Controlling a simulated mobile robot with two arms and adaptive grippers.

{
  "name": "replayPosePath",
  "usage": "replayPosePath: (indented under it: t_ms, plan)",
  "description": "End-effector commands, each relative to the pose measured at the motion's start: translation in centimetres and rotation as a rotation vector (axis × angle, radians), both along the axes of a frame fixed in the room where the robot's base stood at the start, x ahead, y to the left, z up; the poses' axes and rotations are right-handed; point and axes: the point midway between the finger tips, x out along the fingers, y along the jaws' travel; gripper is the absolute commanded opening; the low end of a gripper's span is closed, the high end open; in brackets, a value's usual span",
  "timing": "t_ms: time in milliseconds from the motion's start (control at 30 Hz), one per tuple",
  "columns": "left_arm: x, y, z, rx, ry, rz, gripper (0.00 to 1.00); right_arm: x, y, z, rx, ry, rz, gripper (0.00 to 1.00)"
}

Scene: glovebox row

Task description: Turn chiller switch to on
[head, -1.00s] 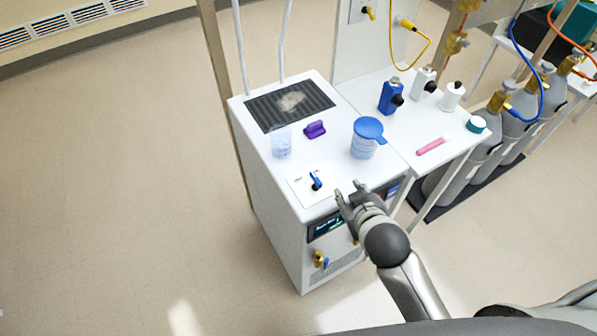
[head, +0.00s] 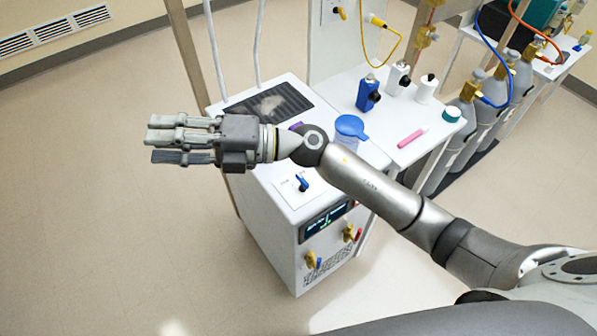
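The chiller is a white cabinet (head: 272,245) standing in the middle of the head view. Its switch is a small blue lever (head: 303,183) on a white plate (head: 289,187) near the front of the top. The plate's marks are too small to read, so I cannot tell the switch position. My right gripper (head: 153,139) is raised, pointing left past the chiller's left edge, above and left of the switch. Its fingers are extended and apart, with nothing between them. My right forearm crosses just behind the switch in the picture, leaving the lever visible. My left gripper is not in view.
A blue-lidded jug (head: 351,130) stands on the chiller behind my forearm. A dark grille (head: 270,103) lies farther back. The side table (head: 385,135) holds bottles and a pink tube (head: 411,138). Gas cylinders (head: 490,110) stand at right. The left floor is clear.

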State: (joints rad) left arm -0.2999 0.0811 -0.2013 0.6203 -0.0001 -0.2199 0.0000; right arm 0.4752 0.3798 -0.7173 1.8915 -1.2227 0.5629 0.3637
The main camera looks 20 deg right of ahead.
Motion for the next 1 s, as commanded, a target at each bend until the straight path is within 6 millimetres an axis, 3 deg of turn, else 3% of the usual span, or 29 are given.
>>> replayPosePath:
  t_ms: [67,167,267,400,500,600,700,867,1000]
  plan:
    - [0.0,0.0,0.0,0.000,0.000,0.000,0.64,-0.9,0.7,-2.6,-0.184,-0.087,0.104,0.32]
    - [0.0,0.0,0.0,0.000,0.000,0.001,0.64,-1.4,0.0,-6.7,-0.441,-0.167,0.218,0.32]
    - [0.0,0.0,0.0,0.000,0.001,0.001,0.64,-0.7,-2.6,-10.8,-0.717,-0.215,0.303,0.32]
    - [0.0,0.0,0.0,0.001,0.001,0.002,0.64,1.9,-9.2,-15.0,-1.121,-0.224,0.360,0.32]
    - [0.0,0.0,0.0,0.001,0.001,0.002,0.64,3.9,-14.7,-16.2,-1.381,-0.192,0.362,0.32]
    - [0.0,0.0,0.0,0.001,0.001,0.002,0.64,5.5,-19.3,-16.0,-1.576,-0.147,0.344,0.32]
    - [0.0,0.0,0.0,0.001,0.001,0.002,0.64,6.4,-22.4,-15.5,-1.700,-0.107,0.324,0.32]
    - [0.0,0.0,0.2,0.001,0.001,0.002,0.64,6.7,-24.1,-15.5,-1.769,-0.078,0.313,0.32]
    - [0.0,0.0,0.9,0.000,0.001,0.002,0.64,6.6,-24.1,-17.2,-1.768,-0.074,0.317,0.32]
